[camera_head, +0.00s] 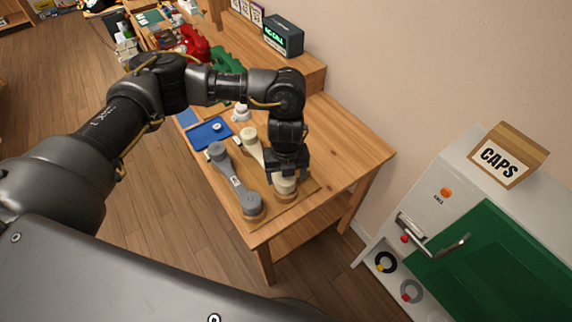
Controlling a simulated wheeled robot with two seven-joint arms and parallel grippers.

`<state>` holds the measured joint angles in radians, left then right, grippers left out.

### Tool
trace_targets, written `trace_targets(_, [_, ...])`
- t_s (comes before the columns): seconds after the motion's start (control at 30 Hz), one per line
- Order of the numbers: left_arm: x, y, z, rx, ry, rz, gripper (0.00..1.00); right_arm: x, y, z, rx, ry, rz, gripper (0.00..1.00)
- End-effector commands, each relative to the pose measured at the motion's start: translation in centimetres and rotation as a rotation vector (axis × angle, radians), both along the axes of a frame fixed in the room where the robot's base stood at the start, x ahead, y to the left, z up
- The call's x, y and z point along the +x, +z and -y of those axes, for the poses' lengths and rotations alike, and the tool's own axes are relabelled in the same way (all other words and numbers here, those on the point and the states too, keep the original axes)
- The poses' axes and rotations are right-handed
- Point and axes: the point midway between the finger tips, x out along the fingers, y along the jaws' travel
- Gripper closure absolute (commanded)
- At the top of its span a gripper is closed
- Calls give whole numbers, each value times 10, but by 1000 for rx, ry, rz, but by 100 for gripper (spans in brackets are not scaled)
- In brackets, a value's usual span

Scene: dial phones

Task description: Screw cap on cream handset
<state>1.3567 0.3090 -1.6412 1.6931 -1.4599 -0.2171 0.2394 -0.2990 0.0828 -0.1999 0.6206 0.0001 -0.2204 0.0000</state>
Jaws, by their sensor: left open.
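The cream handset (254,147) lies on a wooden board (308,187) on the wooden table, beside a grey handset (232,177). Its far round end is bare in view. At its near end is a round cream piece (286,186); I cannot tell whether it is a loose cap or the handset's own end. My left gripper (286,177) is open, pointing down right over this near end, and hides part of it and the handset's middle. I cannot tell whether the fingers touch it. My right gripper is not in view.
A blue tray (203,139) with a small pale item lies left of the handsets. Red (195,43) and green (226,62) phones stand farther back. A dark display (284,36) sits on the shelf. A CAPS box (505,157) stands on the white cabinet. The table's right side is clear.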

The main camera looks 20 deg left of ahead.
Motion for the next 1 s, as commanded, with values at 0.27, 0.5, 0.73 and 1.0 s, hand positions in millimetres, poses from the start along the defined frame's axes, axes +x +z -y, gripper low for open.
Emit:
trace_targets(0.27, [0,-1,0,0,162,1,29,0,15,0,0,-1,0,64])
trace_targets(0.5, [0,0,0,-1,159,0,29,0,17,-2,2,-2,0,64])
trace_targets(0.73, [0,-1,0,0,158,1,29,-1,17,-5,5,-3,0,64])
trace_targets(1.0, [0,-1,0,0,158,1,64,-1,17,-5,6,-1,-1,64])
